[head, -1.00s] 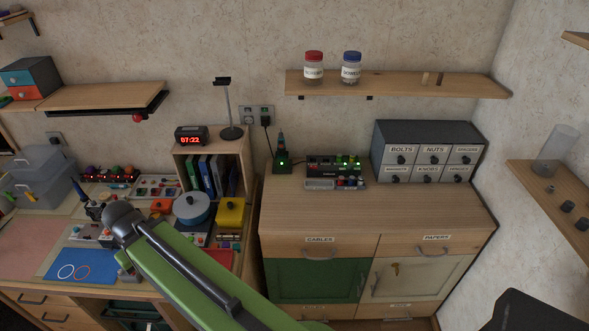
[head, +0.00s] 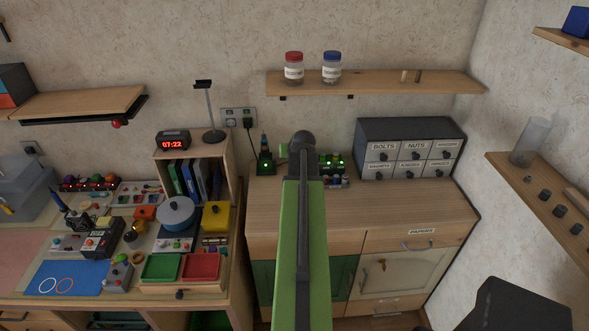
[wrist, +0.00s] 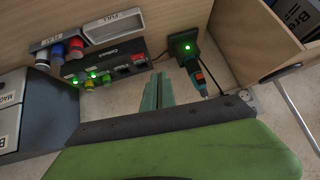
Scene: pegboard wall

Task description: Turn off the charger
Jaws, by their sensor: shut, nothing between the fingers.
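The charger is a low black box on top of the wooden cabinet. In the wrist view the charger (wrist: 110,58) has several green lights along one side and a small red part, perhaps a switch, near its other end. In the head view my arm covers its left part, and its lit right part (head: 334,160) shows. My gripper (wrist: 158,82) shows in the wrist view as two green fingers pressed together, empty. Its tips appear near the charger's red end, between it and the black stand; contact cannot be told. In the head view it is mostly hidden behind my arm.
A black stand (wrist: 185,45) with a green light and a screwdriver-like tool is close beside the charger. A grey drawer unit (head: 408,130) stands right. A shelf with jars (head: 375,82) is above.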

